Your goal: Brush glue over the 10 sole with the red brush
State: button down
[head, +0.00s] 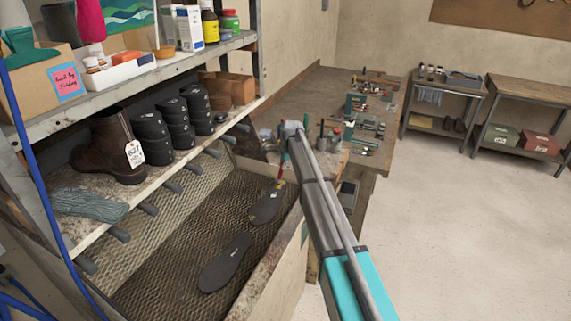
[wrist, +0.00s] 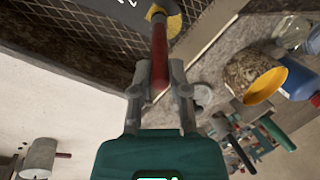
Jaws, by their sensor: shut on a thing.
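My gripper (wrist: 160,78) is shut on the red brush (wrist: 158,45), gripping its handle. In the wrist view, the brush's far end lies over a dark sole (wrist: 120,10) with white marks and a yellow patch; I cannot tell whether it touches. In the head view, the red brush (head: 281,170) points down at the far dark sole (head: 266,208) on the mesh bed. A second dark sole (head: 225,262) lies nearer, toe to heel with it, with a small pale mark. The size numbers are too small to read in either view.
The mesh bed (head: 165,270) has a raised wooden side (head: 265,285) on the right. A shelf with a brown boot (head: 108,147) and stacked black heels (head: 152,138) overhangs it at left. A yellow-rimmed pot (wrist: 262,85) and blue bottle (wrist: 298,78) stand on the bench beside my gripper.

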jog(key=shift+s, duration=1.05)
jog(key=shift+a, duration=0.1)
jog(key=shift+s+a, duration=0.6)
jog(key=shift+s, duration=0.35)
jog(key=shift+s, duration=0.85)
